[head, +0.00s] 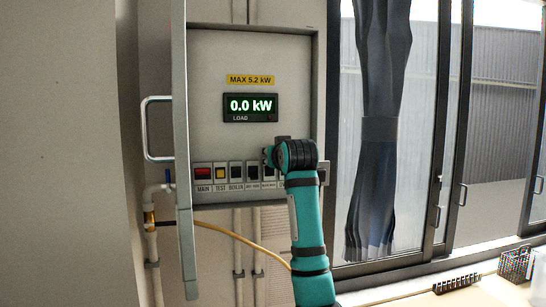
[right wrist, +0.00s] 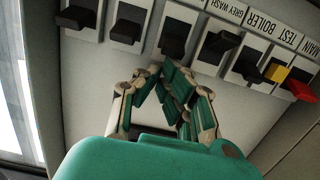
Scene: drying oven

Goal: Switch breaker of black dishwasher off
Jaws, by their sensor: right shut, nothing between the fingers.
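The breaker panel (head: 236,60) has a row of labelled switches along its bottom. The fifth, a black switch (head: 269,173), has a small label that seems to read BLACK WASH. In the right wrist view the row appears upside down, and the black switch (right wrist: 175,38) beside the GREY WASH one (right wrist: 218,46) is just beyond my fingertips; its label is not readable there. My right gripper (right wrist: 163,75) is shut and empty, its fingertips close to that switch; contact cannot be told. In the head view my right gripper (head: 268,154) partly covers the row's right part. My left gripper is out of view.
The load display (head: 251,106) reads 0.0 kW. A red MAIN switch (head: 203,173) and yellow TEST switch (head: 220,174) are at the row's left. The open panel door (head: 182,150) stands at left, with a handle (head: 147,130). A curtain (head: 380,130) and window are at right.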

